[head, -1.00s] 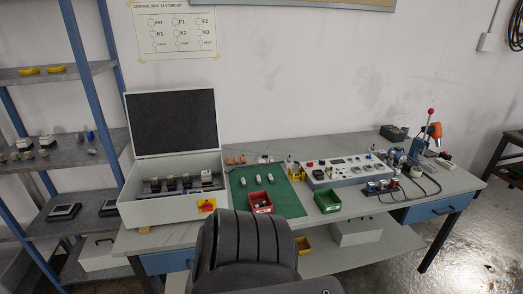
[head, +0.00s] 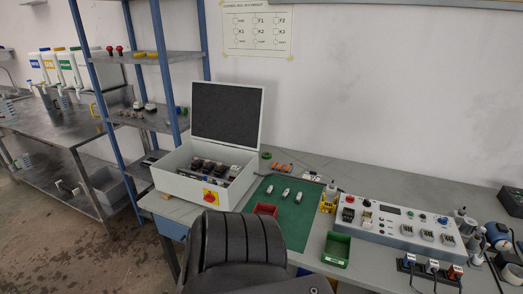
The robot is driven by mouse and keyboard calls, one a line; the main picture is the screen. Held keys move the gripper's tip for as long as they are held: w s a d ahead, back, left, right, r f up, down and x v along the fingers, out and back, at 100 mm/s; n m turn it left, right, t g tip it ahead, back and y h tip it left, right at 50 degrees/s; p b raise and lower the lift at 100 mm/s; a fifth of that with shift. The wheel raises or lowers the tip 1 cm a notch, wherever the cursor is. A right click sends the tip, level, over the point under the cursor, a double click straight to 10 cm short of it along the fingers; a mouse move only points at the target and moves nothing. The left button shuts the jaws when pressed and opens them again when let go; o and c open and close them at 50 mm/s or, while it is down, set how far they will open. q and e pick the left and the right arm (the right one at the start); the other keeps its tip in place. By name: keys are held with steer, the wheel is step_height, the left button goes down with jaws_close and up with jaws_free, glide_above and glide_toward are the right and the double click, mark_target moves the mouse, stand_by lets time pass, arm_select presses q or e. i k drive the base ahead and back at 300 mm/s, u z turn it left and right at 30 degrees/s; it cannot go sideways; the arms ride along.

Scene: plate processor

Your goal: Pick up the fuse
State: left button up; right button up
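Several small pale parts (head: 285,193) lie in a row on the green mat (head: 292,228). They are too small for me to tell whether one is the fuse. An open grey control box (head: 182,185) with dark and pale components inside stands left of the mat. Its lid is raised, and a red and yellow switch (head: 210,196) is on its front. Neither of my grippers is in view.
A red bin (head: 265,209) and a green bin (head: 336,249) stand at the bench front. A test panel (head: 395,223) is at right, with cables beyond. Blue-framed shelving (head: 174,80) rises at left. The bench behind the panel is mostly clear.

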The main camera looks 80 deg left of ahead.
mark_target(284, 195)
steer(key=u, duration=0.85)
steer(key=i, duration=0.9)
steer(key=u, duration=0.8)
